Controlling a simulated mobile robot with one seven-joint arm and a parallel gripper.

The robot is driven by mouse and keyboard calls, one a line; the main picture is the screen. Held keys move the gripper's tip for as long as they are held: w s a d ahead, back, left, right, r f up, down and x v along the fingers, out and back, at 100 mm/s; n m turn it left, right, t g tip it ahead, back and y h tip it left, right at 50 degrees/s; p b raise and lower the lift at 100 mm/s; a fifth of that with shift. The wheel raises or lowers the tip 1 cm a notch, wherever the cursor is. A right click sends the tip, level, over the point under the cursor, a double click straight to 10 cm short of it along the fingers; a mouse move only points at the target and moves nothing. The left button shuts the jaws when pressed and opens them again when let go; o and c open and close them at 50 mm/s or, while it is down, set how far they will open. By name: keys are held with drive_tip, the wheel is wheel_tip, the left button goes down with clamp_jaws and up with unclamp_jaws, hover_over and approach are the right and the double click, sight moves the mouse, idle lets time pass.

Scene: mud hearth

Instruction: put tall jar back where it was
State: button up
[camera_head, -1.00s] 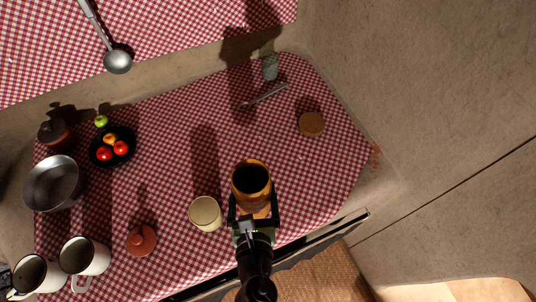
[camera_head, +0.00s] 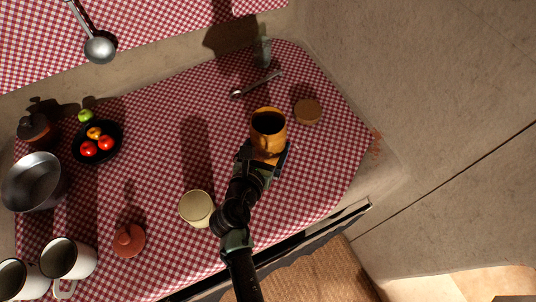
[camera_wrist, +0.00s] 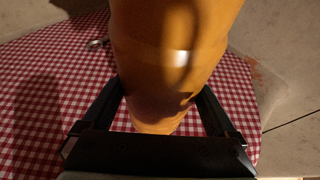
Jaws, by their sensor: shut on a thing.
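The tall jar (camera_head: 268,144) is orange-yellow with a dark open mouth. It stands nearly upright in my gripper (camera_head: 268,160), at the right part of the checked cloth. In the wrist view the jar (camera_wrist: 172,60) fills the upper middle, and the fingers of my gripper (camera_wrist: 160,98) are shut on it from both sides. The jar's top is cut off in that view. I cannot tell whether its base touches the cloth.
A round brown lid or disc (camera_head: 307,111) lies just right of and behind the jar. A spoon (camera_head: 257,84) and a small grey-green cup (camera_head: 263,52) are farther back. A cream jar (camera_head: 196,208) stands to the left. The cloth (camera_head: 160,150) between the cream jar and the fruit bowl (camera_head: 97,155) is clear.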

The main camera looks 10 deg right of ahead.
drive_tip(key=shift+f+b, duration=0.6)
drive_tip(key=shift+f, duration=1.35)
drive_tip(key=shift+f, duration=0.15)
drive_tip(key=o, duration=1.4)
drive_tip(key=shift+f, duration=0.1)
drive_tip(key=shift+c, duration=0.2)
drive_tip(key=shift+r, duration=0.35)
drive_tip(key=v, duration=1.2)
drive_tip(key=shift+f, duration=0.2)
